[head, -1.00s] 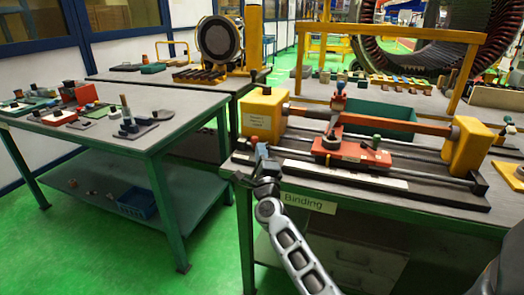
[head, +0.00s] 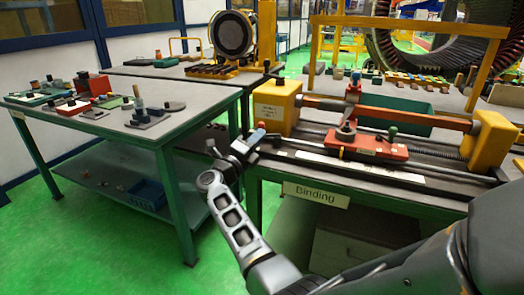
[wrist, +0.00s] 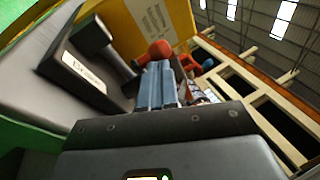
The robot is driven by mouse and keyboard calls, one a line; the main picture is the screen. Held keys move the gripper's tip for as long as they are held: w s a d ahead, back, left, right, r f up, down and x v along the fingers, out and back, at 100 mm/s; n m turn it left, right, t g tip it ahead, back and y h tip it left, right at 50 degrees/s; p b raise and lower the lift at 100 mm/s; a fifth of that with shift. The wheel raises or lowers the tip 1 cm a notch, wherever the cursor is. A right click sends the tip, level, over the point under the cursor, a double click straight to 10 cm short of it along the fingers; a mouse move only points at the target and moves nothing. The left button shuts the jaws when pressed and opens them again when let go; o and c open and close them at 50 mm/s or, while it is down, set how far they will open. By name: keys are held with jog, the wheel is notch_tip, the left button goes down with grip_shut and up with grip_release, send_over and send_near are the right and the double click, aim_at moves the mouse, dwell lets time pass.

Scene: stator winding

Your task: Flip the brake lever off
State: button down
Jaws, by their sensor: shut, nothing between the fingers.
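The wrist view shows a red ball knob (wrist: 155,52) just beyond my fingertips, close to a dark block with a white label (wrist: 85,72) that seems to read "Brake". The knob looks like the brake lever's end; its shaft is mostly hidden. My gripper (wrist: 157,88) is shut and empty, its blue-grey fingers together, their tips beside or just short of the knob; contact cannot be told. In the head view my gripper (head: 257,136) is at the front left corner of the binding bench (head: 440,203), in front of the yellow end block (head: 276,106).
The binding machine's red carriage (head: 365,147) and orange bar (head: 400,115) are right of my gripper. A grey bench (head: 150,95) with loose parts stands left, with a gap of green floor (head: 215,220) between the benches.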

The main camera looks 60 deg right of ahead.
jog(key=g+b, duration=0.1)
jog(key=w+m+g+b, duration=0.1)
jog(key=b, duration=0.1)
jog(key=f+m+g+y+b, duration=0.1)
jog(key=g+b, duration=0.1)
jog(key=shift+w+d, duration=0.15)
jog(key=shift+d, duration=0.25)
jog(key=m+g+b, duration=0.1)
jog(key=b, duration=0.1)
jog(key=w+d+m+g+y+b, duration=0.1)
jog(key=g+b, duration=0.1)
jog(key=b, duration=0.1)
jog(key=shift+r+g+y, duration=0.2)
jog(key=shift+g+y, duration=0.1)
jog(key=shift+w+d+r+b, duration=0.2)
jog(key=shift+d+b, duration=0.15)
jog(key=shift+b, duration=0.8)
jog(key=shift+r, duration=0.1)
